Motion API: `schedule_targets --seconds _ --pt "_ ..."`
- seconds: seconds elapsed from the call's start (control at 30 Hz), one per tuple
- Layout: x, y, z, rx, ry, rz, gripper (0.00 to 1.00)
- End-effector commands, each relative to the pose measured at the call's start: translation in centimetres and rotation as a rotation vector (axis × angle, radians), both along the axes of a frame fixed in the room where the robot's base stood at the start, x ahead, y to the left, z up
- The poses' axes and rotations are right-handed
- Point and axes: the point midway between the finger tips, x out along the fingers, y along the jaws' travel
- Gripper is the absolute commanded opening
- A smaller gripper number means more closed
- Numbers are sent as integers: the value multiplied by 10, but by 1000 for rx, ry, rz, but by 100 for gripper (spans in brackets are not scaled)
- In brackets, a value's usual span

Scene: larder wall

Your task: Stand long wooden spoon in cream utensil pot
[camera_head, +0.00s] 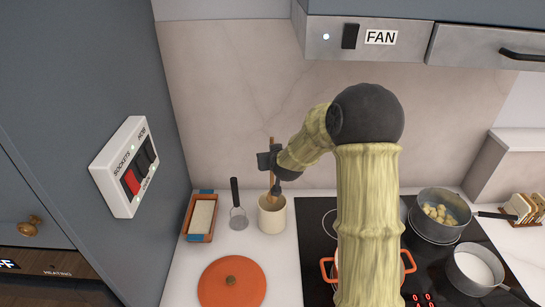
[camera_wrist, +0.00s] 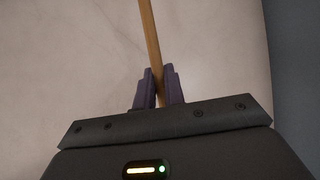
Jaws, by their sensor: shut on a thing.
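The long wooden spoon (camera_head: 272,180) is upright at the cream utensil pot (camera_head: 272,218), its lower end at or inside the pot's mouth. The pot stands on the pale counter. My gripper (camera_head: 275,172) is just above the pot and shut on the spoon's handle. In the wrist view the handle (camera_wrist: 151,40) passes between the two dark fingers (camera_wrist: 158,85) and leans slightly. The spoon's lower end is hidden, so I cannot tell whether it touches the pot's bottom.
An orange lid (camera_head: 231,283) lies in front. The black hob (camera_head: 315,240) with several pans is right of the pot. A switch panel (camera_head: 126,167) is on the left wall.

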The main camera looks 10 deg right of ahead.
Motion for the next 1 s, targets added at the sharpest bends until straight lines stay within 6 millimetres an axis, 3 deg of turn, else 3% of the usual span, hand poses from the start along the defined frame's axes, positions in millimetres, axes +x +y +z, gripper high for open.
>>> schedule_targets --seconds 0.7,1.0 --pt "0 0 -49 -1 0 0 0" --pt "0 0 -58 -1 0 1 0"
